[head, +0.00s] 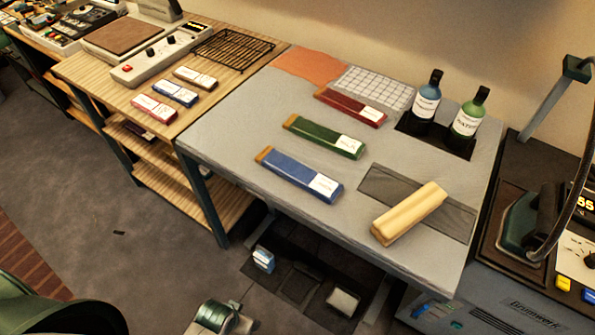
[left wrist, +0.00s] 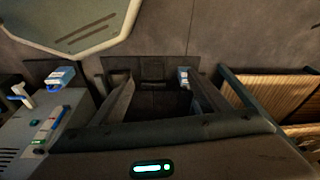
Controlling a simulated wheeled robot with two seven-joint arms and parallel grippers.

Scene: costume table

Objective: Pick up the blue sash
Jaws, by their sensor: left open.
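The blue sash (head: 300,174) is a folded blue strip with a white label at its right end and a tan left end. It lies flat and slanted near the front edge of the grey table (head: 235,130) in the head view. My left gripper (left wrist: 157,78) is open and empty in the left wrist view, with dark floor gear between and beyond its fingers. The sash does not show in that view, and no gripper is near it in the head view. My right gripper is not in view.
Behind the sash lie a green sash (head: 323,137) and a red sash (head: 350,106). A cream roll (head: 410,212) lies on a dark mat (head: 375,184) to its right. Two bottles (head: 465,118) stand at the back right. Bare tabletop surrounds the blue sash.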

